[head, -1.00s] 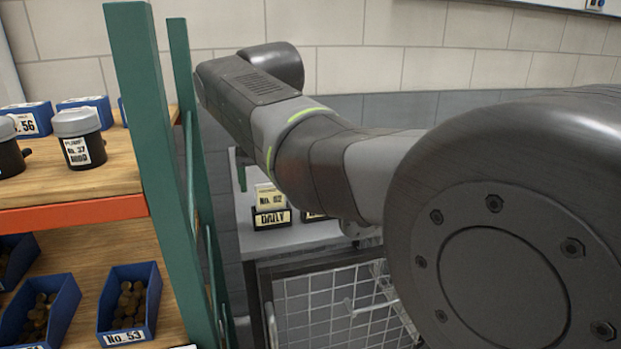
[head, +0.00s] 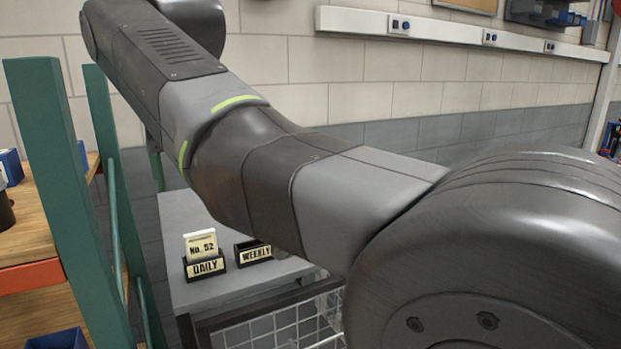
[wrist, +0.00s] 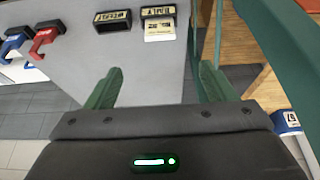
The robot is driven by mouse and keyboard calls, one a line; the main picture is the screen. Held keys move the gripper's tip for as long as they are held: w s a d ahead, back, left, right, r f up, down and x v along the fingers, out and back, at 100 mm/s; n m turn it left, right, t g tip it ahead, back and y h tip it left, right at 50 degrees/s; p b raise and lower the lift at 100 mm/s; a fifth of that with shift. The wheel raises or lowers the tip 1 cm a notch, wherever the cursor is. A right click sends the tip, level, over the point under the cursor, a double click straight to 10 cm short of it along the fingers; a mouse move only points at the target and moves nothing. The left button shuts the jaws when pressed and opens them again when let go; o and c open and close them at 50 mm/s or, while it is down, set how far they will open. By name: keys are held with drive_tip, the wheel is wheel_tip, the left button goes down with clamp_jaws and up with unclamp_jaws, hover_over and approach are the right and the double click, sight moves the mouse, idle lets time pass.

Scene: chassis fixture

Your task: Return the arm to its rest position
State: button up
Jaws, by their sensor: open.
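My gripper (wrist: 160,88) shows in the wrist view with its two green fingers spread apart and nothing between them. In the head view my arm crosses the picture from the lower right to the upper left, and the gripper itself is out of sight there. A card marked No. 52 (head: 201,245) stands in a black holder labelled DAILY (head: 205,267) on the grey top (head: 185,225). A second holder labelled WEEKLY (head: 252,253) stands beside it with no card visible.
A green-posted shelf (head: 45,150) with wooden boards stands close on the left. A wire mesh front (head: 290,328) lies below the grey top. In the wrist view a red padlock-like item (wrist: 43,38) and a blue one (wrist: 14,42) sit at the upper left.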

sight(199, 232)
drive_tip(key=b+x, duration=0.1)
drive_tip(key=x, duration=1.3)
drive_tip(key=shift+a, duration=0.1)
drive_tip(key=shift+w+r+p, duration=0.1)
drive_tip(key=shift+r+p, duration=0.2)
drive_tip(key=shift+r, duration=0.4)
